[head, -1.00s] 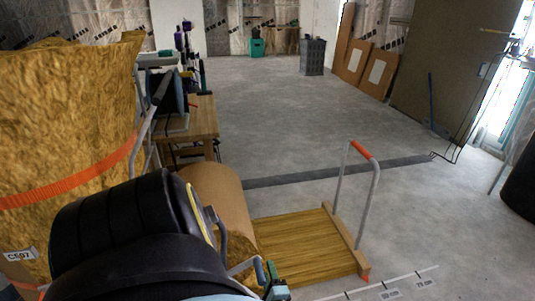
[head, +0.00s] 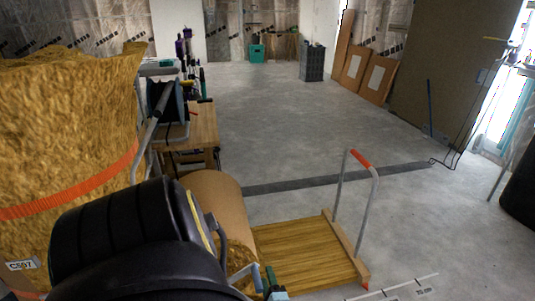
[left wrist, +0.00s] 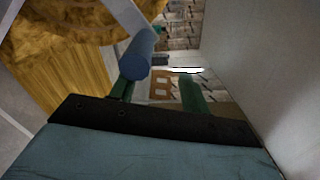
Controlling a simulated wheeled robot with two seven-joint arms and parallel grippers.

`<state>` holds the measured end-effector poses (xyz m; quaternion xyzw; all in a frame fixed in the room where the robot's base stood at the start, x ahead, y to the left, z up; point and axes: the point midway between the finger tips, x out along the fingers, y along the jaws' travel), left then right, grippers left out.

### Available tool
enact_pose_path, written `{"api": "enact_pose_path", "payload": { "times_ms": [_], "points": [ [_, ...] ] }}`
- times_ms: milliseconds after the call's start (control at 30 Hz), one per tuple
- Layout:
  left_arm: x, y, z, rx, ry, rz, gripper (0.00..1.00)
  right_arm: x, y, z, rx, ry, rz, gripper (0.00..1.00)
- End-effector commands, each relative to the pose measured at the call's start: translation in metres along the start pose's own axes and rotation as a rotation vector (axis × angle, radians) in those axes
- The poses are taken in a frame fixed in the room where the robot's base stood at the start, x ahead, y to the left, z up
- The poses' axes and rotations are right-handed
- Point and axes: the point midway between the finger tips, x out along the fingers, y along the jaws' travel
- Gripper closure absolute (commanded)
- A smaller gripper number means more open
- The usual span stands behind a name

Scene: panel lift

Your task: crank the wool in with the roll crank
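A wool roll in brown paper (head: 213,190) lies low at centre left in the head view, with yellow wool (head: 240,257) at its near end. The crank has a bent grey arm and a blue-grey grip (head: 257,276); the grip also shows in the left wrist view (left wrist: 138,56). My left gripper (head: 272,280) is just right of the grip. In the left wrist view its green fingers (left wrist: 158,92) stand apart with a clear gap. The grip overlaps the left finger and does not sit between the fingers. I cannot tell whether they touch. My right gripper is out of view.
A large wool bale (head: 65,130) with an orange strap stands at the left. A wooden platform cart (head: 300,255) with an orange-topped handle is right of the roll. A workbench (head: 203,128) stands behind. The concrete floor beyond is mostly clear.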

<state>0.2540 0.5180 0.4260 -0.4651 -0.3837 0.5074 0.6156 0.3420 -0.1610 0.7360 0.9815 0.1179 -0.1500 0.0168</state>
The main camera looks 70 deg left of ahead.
Motion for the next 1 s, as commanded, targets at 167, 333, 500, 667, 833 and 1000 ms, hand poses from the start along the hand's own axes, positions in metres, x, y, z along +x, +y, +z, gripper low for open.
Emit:
{"api": "enact_pose_path", "payload": {
  "times_ms": [167, 333, 500, 667, 833, 1000],
  "points": [
    [-0.011, 0.0, 0.001, 0.001, -0.001, 0.001, 0.55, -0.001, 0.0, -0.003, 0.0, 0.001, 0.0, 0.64],
    [-0.023, 0.0, 0.001, 0.001, -0.001, 0.001, 0.55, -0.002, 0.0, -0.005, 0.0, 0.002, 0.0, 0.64],
    [-0.035, 0.001, 0.001, 0.001, 0.0, 0.003, 0.55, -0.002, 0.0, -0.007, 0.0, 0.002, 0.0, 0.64],
    [-0.047, 0.001, 0.001, 0.001, 0.0, 0.002, 0.55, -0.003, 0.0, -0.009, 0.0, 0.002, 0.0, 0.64],
    [-0.058, 0.001, 0.001, 0.001, 0.0, 0.002, 0.55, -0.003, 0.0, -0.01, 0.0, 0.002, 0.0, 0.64],
    [-0.071, 0.001, 0.0, 0.0, 0.001, 0.003, 0.55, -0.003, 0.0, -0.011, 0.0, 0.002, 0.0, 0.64]
  ]
}}
